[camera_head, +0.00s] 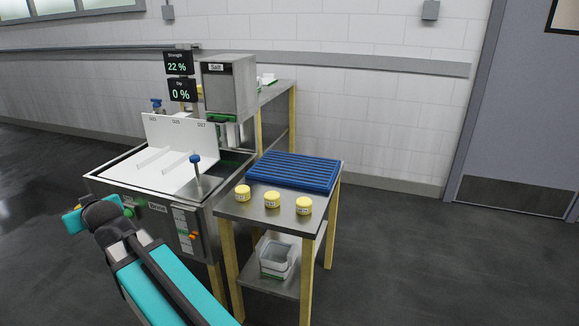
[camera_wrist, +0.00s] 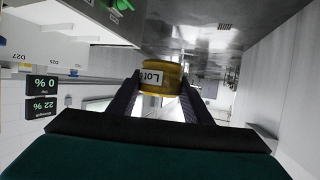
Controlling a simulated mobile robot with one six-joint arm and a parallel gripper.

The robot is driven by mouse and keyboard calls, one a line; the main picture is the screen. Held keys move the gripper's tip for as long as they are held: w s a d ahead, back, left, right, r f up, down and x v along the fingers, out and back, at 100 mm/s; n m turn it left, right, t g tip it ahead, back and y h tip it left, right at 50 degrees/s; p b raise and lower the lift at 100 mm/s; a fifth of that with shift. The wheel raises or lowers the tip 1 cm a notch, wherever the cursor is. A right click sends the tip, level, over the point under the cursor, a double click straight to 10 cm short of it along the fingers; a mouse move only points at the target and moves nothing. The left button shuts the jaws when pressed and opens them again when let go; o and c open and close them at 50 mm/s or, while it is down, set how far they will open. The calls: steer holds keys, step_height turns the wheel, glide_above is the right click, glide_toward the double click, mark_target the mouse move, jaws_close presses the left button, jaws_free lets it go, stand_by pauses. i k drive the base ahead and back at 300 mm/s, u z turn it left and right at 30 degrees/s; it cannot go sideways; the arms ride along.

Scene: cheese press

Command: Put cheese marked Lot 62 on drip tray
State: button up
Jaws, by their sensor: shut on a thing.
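My gripper (camera_wrist: 160,86) is shut on a yellow round cheese (camera_wrist: 162,71) in the wrist view. In the head view my gripper and this cheese cannot be made out beyond my arm at the lower left. The blue slatted drip tray (camera_head: 321,162) lies on the steel side table, with no cheese on it. Three yellow cheeses stand in front of it: left (camera_head: 242,193), middle (camera_head: 272,200) and right (camera_head: 304,206). Their lot numbers are too small to read.
The side table (camera_head: 265,221) stands right of the brine tank (camera_head: 128,190), which has a white divided panel (camera_head: 165,136) and a blue-knobbed rod (camera_head: 196,160). A Salt box (camera_head: 229,90) stands behind. A grey bin (camera_head: 276,258) sits on the lower shelf. Floor to the right is clear.

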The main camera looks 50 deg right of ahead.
mark_target(296, 165)
steer(key=u, duration=0.05)
steer(key=i, duration=0.95)
steer(key=z, duration=0.05)
